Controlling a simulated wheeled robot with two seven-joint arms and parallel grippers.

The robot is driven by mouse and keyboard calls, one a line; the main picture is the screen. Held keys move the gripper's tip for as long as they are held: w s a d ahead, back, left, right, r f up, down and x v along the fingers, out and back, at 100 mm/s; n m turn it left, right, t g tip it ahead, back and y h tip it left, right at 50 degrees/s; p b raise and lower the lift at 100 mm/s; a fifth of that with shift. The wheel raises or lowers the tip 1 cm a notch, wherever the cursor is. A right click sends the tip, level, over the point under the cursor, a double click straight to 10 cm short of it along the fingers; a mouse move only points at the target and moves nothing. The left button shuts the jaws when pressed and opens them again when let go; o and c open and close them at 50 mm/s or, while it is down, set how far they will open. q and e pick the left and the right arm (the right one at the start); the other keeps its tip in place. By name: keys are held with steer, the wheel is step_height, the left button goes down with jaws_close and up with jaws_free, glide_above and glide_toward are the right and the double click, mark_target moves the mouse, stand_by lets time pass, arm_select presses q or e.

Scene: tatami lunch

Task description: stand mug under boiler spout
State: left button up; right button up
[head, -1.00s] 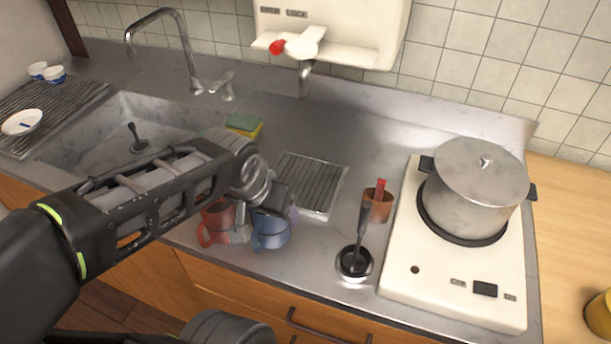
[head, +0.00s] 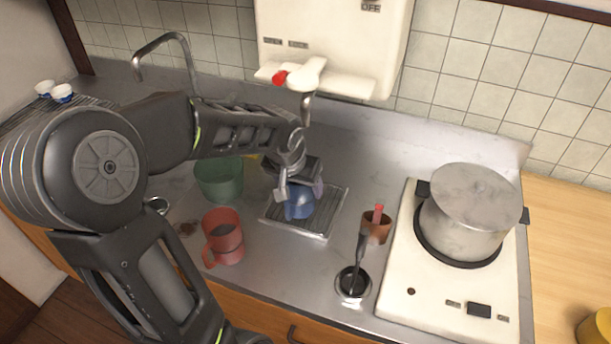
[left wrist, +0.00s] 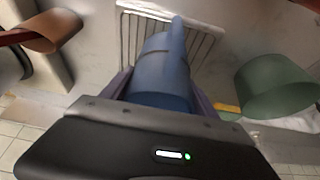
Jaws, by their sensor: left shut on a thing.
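The blue mug (head: 299,204) is in my left gripper (head: 297,186), over the slatted drip tray (head: 322,234) below the boiler (head: 330,45). I cannot tell whether its base touches the slats. The boiler's spout (head: 306,106) hangs behind and above my gripper. In the left wrist view the mug (left wrist: 160,72) is between the two purple-grey fingers (left wrist: 160,98), with the drip tray's slats (left wrist: 205,42) behind it. My gripper hides the mug's upper part in the head view. My right gripper is not in view.
A red mug (head: 224,240) stands front left of the drip tray, and a green cup (head: 219,180) to its left. A brown holder (head: 377,226), a black-handled utensil (head: 354,280) and a stove with a pot (head: 468,212) stand to the right.

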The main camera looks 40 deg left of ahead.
arm_select(q)
steer(key=w, duration=0.1)
steer(key=w+a+p, duration=0.1)
steer(key=w, duration=0.1)
steer(key=shift+r, duration=0.1)
steer(key=shift+x, duration=0.8)
steer(key=shift+f, duration=0.35)
steer(key=o, duration=1.4)
steer(key=shift+r, duration=0.1)
steer(key=shift+o, duration=0.2)
steer(key=shift+r, duration=0.1)
